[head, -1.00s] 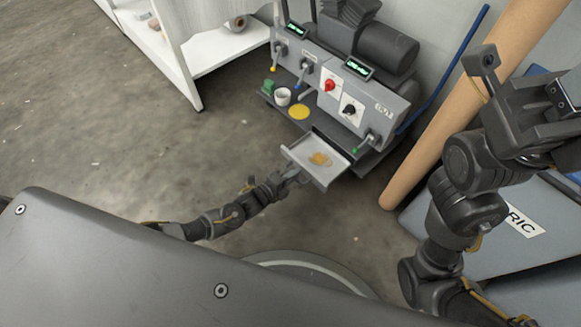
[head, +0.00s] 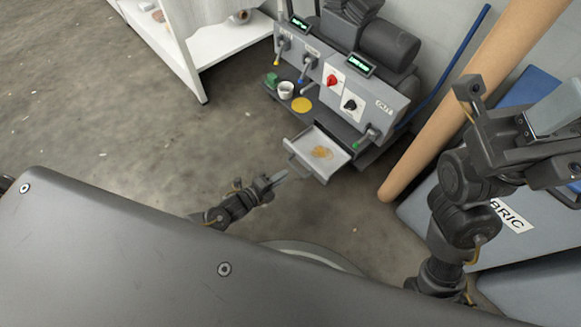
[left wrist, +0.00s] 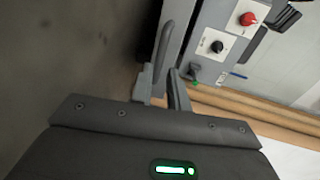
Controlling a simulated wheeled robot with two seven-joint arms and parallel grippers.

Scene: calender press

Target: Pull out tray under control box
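The tray (head: 335,157) is a shallow light-grey drawer with a brownish-yellow stain inside. It sticks out from under the right part of the grey control box (head: 400,104). In the left wrist view the fingers of my left gripper (left wrist: 163,90) stand apart. The control box (left wrist: 207,62) with its red and black knobs shows beyond them. My right arm stands at the right of the head view; its fingers cannot be made out.
A white cup (head: 286,90) and a yellow disc (head: 302,105) are on the ledge left of the tray. A brown roll (head: 440,120) leans right of the machine. A white shelf (head: 225,45) stands at upper left. The floor (head: 130,125) left of my gripper is clear.

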